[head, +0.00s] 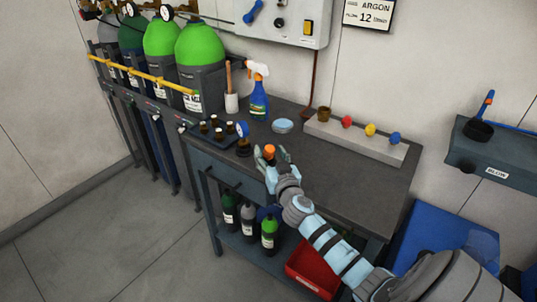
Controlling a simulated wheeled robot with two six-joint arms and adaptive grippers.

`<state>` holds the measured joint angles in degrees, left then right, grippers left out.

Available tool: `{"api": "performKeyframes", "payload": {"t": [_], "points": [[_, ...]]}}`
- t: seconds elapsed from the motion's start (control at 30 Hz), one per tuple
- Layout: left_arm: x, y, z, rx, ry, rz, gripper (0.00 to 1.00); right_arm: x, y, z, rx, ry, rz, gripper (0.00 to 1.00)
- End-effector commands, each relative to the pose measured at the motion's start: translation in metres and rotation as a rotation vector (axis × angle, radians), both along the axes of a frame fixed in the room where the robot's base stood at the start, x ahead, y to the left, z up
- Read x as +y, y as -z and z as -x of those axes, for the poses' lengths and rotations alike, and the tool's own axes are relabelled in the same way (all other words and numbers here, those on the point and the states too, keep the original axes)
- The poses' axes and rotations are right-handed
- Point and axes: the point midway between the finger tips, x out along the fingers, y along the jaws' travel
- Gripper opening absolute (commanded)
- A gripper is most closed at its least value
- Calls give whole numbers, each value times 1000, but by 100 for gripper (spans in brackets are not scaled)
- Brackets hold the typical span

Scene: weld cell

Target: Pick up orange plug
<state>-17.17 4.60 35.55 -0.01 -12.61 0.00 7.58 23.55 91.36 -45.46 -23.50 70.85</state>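The orange plug (269,150) shows between the fingers of my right gripper (271,158), over the front left part of the dark workbench (350,187). The fingers stand on either side of the plug. I cannot tell whether they touch it, or whether it rests on the bench or is held above it. The plug's lower part is hidden by the gripper. A grey block (357,141) at the back of the bench carries a red plug (346,121), a yellow plug (370,129), a blue plug (394,137) and a brown cup-like piece (324,114). My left gripper is not in view.
A gauge (242,130) and a dark tray of small fittings (215,130) stand left of the gripper. Behind are a spray bottle (259,97), a brush holder (231,102) and a light blue round tin (282,126). The right part of the bench top is clear.

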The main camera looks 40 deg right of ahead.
Motion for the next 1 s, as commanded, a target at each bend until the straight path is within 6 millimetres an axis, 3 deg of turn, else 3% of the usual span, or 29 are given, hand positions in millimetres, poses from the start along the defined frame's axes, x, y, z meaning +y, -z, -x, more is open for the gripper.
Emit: {"api": "performKeyframes", "payload": {"t": [0.03,0.3,0.77,0.87,1.0], "points": [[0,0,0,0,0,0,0,0,0,0,0,0,0,46],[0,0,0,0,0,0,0,0,0,0,0,0,1,5],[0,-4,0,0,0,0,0,0,-7,1,0,2,2,4],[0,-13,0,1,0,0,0,0,-22,0,-2,0,2,4],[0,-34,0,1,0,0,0,0,-62,0,-4,0,1,4]]}}
